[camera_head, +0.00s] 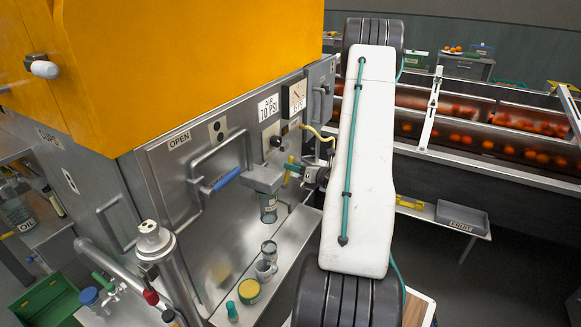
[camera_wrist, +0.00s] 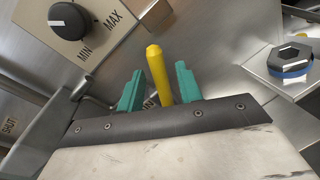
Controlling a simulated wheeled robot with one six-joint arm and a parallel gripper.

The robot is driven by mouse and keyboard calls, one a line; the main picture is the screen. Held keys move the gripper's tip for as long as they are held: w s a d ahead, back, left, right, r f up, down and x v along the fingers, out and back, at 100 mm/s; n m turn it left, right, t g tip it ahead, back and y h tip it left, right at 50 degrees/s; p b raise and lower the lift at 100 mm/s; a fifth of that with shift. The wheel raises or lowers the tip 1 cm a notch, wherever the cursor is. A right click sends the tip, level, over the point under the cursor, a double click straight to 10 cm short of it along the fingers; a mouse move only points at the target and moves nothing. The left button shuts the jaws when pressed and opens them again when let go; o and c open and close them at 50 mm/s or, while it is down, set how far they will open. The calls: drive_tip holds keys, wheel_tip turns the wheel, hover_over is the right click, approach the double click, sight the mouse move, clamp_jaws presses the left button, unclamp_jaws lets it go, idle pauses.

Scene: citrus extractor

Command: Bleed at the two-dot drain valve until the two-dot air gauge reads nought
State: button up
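In the wrist view a yellow lever (camera_wrist: 157,75) stands between the two green fingers of my gripper (camera_wrist: 159,88). The gripper is open, with a narrow gap on each side of the lever; contact is not visible. In the head view my gripper (camera_head: 292,168) is at the machine's front panel, partly hidden by my arm. An air gauge (camera_head: 295,97) sits above it, beside a label (camera_head: 268,108) reading AIR 70 PSI. Its needle is too small to read. I cannot tell whether the yellow lever is the two-dot drain valve.
A black MIN/MAX knob (camera_wrist: 72,20) is above left of the fingers. A hex fitting with a blue ring (camera_wrist: 290,62) is at right. Cups (camera_head: 265,268) stand on the ledge below. A clear bowl (camera_head: 268,207) hangs above them.

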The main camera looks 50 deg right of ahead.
drive_tip(key=s, duration=0.5)
drive_tip(key=shift+s+a+r, duration=0.15)
drive_tip(key=shift+r, duration=0.05)
drive_tip(key=shift+s, duration=0.15)
